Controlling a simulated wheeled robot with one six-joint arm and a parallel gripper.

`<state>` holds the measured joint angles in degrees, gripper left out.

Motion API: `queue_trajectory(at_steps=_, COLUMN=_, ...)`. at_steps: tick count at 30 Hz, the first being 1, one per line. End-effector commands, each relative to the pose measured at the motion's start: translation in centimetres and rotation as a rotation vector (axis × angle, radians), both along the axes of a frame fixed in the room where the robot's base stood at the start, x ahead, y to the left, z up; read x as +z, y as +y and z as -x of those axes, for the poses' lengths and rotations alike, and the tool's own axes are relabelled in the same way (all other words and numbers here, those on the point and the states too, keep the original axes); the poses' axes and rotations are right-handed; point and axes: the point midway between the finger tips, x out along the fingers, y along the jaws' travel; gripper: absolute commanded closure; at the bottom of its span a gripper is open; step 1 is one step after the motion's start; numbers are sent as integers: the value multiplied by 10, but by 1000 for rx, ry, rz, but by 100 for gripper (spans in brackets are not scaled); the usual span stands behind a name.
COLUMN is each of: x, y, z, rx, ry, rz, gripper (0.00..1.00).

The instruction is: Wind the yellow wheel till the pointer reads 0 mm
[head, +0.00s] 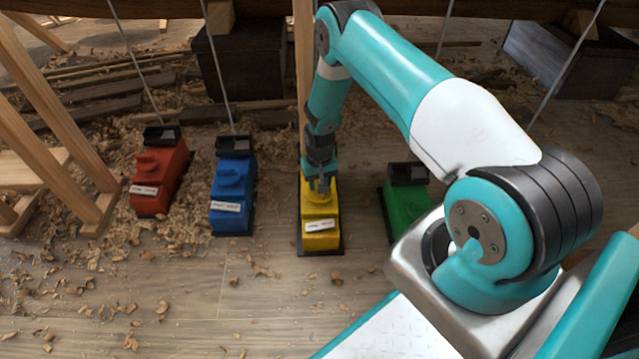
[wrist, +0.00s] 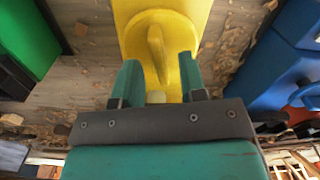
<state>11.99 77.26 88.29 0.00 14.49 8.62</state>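The yellow unit (head: 321,243) stands on the floor with a white label on its front; the label's text is too small to read. Its yellow wheel (wrist: 155,28) shows in the wrist view, a round knob with a raised bar across it. My gripper (head: 320,185) is over the yellow unit, pointing down. In the wrist view my gripper (wrist: 158,72) is open, with one teal finger to each side of the bar's line and clear gaps between. Whether the fingertips reach down beside the bar cannot be told. The pointer and its scale cannot be made out.
The blue unit (head: 232,190) and red unit (head: 160,180) stand to the left, the green unit (head: 406,203) to the right, partly behind my arm. Thin rods rise behind the units. Wooden trestle legs (head: 50,120) stand far left. Shavings litter the floor; the front floor is open.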

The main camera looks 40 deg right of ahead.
Motion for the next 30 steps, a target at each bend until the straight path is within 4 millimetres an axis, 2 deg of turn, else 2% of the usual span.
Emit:
queue_trajectory(at_steps=1, x=17, y=0, z=-1, rx=0, ry=-3, rz=1, gripper=62)
queue_trajectory(at_steps=6, x=62, y=0, z=-1, rx=0, ry=-3, rz=1, gripper=62)
queue_trajectory(at_steps=15, x=131, y=0, z=0, rx=0, ry=-1, rz=0, gripper=62)
queue_trajectory(at_steps=21, x=153, y=0, z=0, rx=0, ry=-1, rz=0, gripper=62)
queue_trajectory(at_steps=30, x=157, y=0, z=0, rx=0, ry=1, rz=0, gripper=62)
